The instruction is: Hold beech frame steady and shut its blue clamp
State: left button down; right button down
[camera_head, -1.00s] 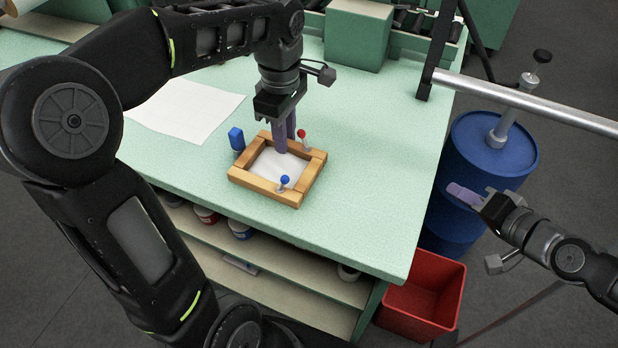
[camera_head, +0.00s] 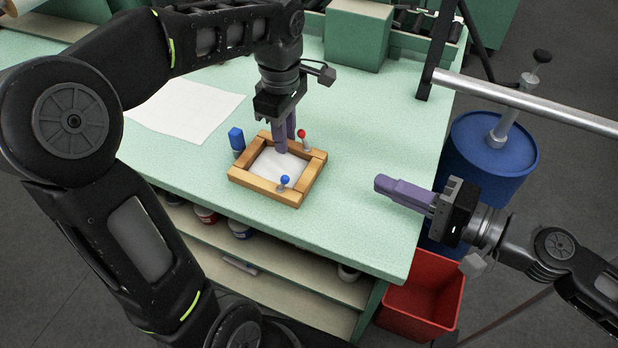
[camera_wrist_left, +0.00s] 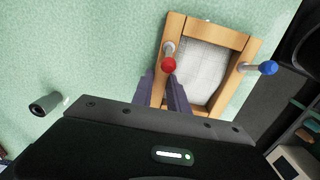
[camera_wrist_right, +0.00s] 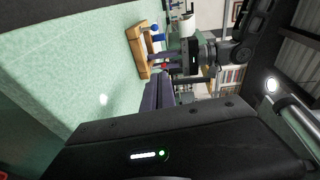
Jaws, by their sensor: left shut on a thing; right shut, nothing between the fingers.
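The beech frame (camera_head: 248,180) lies flat on the green table with pale fabric (camera_head: 278,165) inside it. Its blue clamp (camera_head: 285,180) stands on the near side, with its blue knob raised; it also shows in the left wrist view (camera_wrist_left: 268,68). A red-knobbed clamp (camera_head: 302,134) stands on the far side. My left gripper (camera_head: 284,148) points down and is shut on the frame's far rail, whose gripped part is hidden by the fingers. My right gripper (camera_head: 380,185) is shut and empty, to the right of the frame near the table's right edge.
A blue object (camera_head: 237,140) stands just left of the frame. A white sheet (camera_head: 185,110) lies at the table's left. Off the right edge are a blue drum (camera_head: 490,150), a red bin (camera_head: 425,300) and a metal rail (camera_head: 530,100). The table between frame and right gripper is clear.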

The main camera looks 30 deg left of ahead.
jog(key=shift+s+f+n+g, duration=0.15)
jog(key=shift+s+n+g, duration=0.15)
jog(key=shift+s+g, duration=0.5)
jog(key=shift+w, duration=0.15)
send_near(283, 183)
jog(key=w+a, duration=0.2)
jog(key=w, duration=0.1)
jog(key=w+a, duration=0.1)
jog(key=a, duration=0.1)
jog(key=shift+w+f, duration=0.25)
jog(key=shift+w, duration=0.1)
jog(key=shift+s+a+f, duration=0.1)
jog(key=shift+s+a, duration=0.55)
jog(key=shift+s, duration=0.3)
jog(key=shift+s+a, duration=0.45)
